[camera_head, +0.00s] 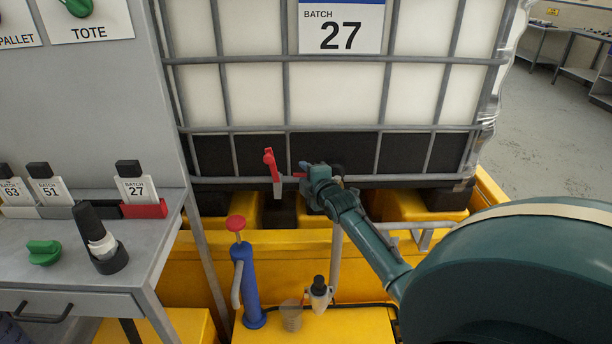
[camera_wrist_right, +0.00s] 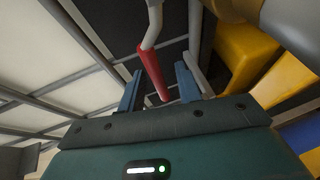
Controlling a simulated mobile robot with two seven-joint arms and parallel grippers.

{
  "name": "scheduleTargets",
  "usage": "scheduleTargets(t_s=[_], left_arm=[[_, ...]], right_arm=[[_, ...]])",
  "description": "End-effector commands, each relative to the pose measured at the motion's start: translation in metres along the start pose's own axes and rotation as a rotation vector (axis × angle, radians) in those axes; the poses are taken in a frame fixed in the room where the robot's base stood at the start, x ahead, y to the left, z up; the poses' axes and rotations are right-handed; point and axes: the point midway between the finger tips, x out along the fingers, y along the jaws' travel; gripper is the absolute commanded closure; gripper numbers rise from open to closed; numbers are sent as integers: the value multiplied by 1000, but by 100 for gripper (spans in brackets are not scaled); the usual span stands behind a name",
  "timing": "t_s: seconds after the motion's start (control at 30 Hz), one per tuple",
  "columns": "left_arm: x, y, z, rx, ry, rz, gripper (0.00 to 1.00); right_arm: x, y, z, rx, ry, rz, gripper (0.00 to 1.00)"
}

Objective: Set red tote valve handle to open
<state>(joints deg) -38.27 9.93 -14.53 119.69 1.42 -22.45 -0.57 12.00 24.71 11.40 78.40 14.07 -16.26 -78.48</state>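The red tote valve handle (camera_head: 271,163) stands roughly upright in front of the lower cage of the white tote (camera_head: 340,90). In the right wrist view the red handle (camera_wrist_right: 152,72) is a grip on a bent silver lever. My right gripper (camera_head: 308,175) is just right of the handle in the head view. In the wrist view its two blue fingers (camera_wrist_right: 159,88) are apart, with the handle's red end in the gap between them. No firm contact shows. A small red part beside the fingers is too small to identify. My left gripper is not in view.
A yellow bund (camera_head: 290,255) lies under the tote. A blue hand pump (camera_head: 249,285) with a red knob and a small dark-topped bottle (camera_head: 319,293) stand in front. A grey bench (camera_head: 85,255) with batch cards is at left. Open floor (camera_head: 555,130) shows at right.

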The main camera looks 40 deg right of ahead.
Motion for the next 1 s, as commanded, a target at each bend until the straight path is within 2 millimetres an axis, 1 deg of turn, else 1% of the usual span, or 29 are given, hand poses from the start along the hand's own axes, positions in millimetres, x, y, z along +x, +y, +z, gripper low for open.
scheduleTargets(t_s=[0.07, 0.4, 0.5, 0.87, 1.0], left_arm=[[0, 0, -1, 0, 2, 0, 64], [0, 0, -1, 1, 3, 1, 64], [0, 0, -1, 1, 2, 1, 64], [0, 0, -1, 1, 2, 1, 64], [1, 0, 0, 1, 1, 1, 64]], right_arm=[[0, 0, 0, 0, 0, 0, 66], [0, 0, 0, 0, 0, 0, 94], [0, 0, 0, 1, 0, 0, 100], [0, 0, 0, 0, 0, 0, 100], [-2, 2, 1, -10, 24, 5, 100]])
